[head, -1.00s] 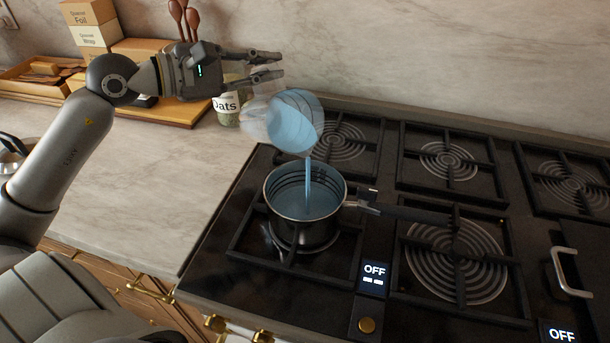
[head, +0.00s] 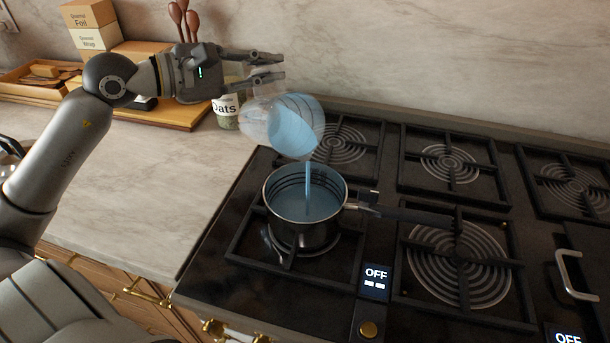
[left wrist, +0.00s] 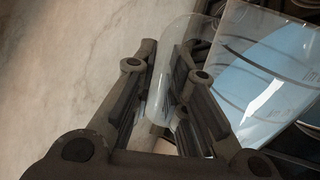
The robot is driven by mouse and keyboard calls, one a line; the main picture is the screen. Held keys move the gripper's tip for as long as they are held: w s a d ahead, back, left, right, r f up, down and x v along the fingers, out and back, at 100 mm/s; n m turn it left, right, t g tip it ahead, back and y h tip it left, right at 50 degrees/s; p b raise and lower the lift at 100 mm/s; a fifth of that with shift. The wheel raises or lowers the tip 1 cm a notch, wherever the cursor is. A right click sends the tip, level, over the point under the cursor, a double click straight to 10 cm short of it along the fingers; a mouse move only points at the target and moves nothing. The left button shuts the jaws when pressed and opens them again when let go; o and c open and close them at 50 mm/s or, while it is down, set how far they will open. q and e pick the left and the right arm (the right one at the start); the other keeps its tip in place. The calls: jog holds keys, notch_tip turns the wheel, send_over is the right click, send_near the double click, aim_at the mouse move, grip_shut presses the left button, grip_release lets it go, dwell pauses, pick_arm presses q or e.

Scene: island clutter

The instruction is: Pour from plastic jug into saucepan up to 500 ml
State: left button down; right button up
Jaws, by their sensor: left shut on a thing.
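The clear plastic jug (head: 297,125) holds blue liquid and is tilted over the saucepan, mouth down to the right. A blue stream falls from its lip into the saucepan (head: 305,236), which stands on the front left burner with blue liquid inside. Dark ring lines show on the pan's inner wall above the liquid. My left gripper (head: 282,68) is above and left of the jug. In the left wrist view its fingers (left wrist: 152,100) are closed around the jug's clear handle, and the jug (left wrist: 262,75) is at the right. My right gripper is not in view.
The saucepan's handle (head: 415,215) points right across the hob (head: 385,190). An oats jar (head: 227,112) stands behind the jug on the left. Boxes (head: 92,22) and a wooden board (head: 180,115) are at the back left. The counter (head: 150,190) left of the hob is clear.

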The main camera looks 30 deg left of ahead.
pick_arm(q)
jog(key=shift+r, duration=0.1)
jog(key=shift+s+d+m+b, duration=0.1)
jog(key=shift+d+m+b, duration=0.2)
jog(key=shift+b, duration=0.4)
jog(key=shift+s+d+f+b, duration=0.1)
jog(key=shift+f+b, duration=0.1)
jog(key=shift+b, duration=0.4)
jog(key=shift+d, duration=0.1)
jog(key=shift+r, duration=0.1)
jog(key=shift+m, duration=0.3)
